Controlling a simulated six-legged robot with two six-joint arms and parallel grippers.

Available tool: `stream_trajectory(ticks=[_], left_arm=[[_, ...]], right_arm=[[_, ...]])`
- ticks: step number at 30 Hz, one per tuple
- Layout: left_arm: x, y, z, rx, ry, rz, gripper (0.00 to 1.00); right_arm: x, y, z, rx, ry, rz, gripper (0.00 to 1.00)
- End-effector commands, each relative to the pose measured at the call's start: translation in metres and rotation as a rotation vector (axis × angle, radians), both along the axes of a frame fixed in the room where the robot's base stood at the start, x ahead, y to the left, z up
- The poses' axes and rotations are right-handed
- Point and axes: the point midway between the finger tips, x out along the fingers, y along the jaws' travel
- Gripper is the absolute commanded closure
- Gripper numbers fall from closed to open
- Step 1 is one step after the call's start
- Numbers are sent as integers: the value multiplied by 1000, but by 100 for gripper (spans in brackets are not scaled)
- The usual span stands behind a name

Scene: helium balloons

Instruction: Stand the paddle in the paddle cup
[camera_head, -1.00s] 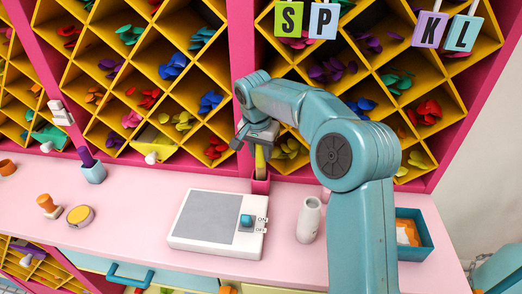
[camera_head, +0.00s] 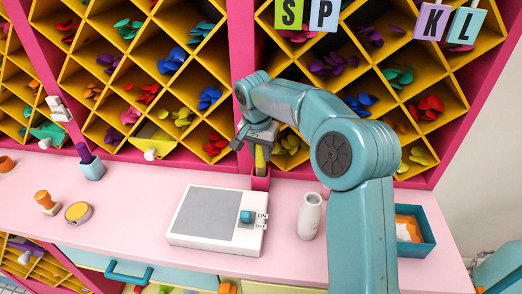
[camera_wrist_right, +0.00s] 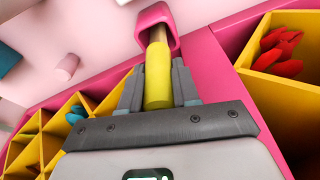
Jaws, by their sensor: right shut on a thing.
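The paddle has a yellow handle (camera_head: 260,158) and a wooden shaft, which shows in the right wrist view (camera_wrist_right: 158,35). The pink paddle cup (camera_head: 260,182) stands on the counter against the shelf, behind the white switch box. In the right wrist view, the paddle's lower end is inside the mouth of the cup (camera_wrist_right: 143,18); its tip is hidden by the walls. My right gripper (camera_head: 260,149) is above the cup, shut on the yellow handle, with a grey finger on each side (camera_wrist_right: 157,88). The paddle looks about upright. My left gripper is not in view.
A white box with an ON/OFF switch (camera_head: 212,222) lies in front of the cup. A white bottle (camera_head: 310,216) and a blue tray (camera_head: 424,232) stand to the right. A light-blue cup (camera_head: 93,169) stands at left. Diamond shelves (camera_head: 140,60) rise close behind.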

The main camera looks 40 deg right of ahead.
Motion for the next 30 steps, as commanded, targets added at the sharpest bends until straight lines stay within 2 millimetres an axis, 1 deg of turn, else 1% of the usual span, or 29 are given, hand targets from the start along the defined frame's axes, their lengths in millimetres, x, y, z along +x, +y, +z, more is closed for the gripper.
stream_trajectory(ticks=[13, 23, 24, 25, 26, 30], left_arm=[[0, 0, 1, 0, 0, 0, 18], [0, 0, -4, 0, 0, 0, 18], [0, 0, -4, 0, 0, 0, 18], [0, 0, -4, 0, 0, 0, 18], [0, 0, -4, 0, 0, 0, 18], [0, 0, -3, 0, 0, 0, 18]], right_arm=[[0, 0, 0, 0, 0, 0, 100], [0, 0, -7, -1, -1, 0, 100], [0, 0, -6, -1, -1, 0, 56], [0, 0, -6, -1, -1, 0, 47], [0, 0, -6, -1, -1, 0, 40], [0, 0, -6, 0, 0, 0, 40]])
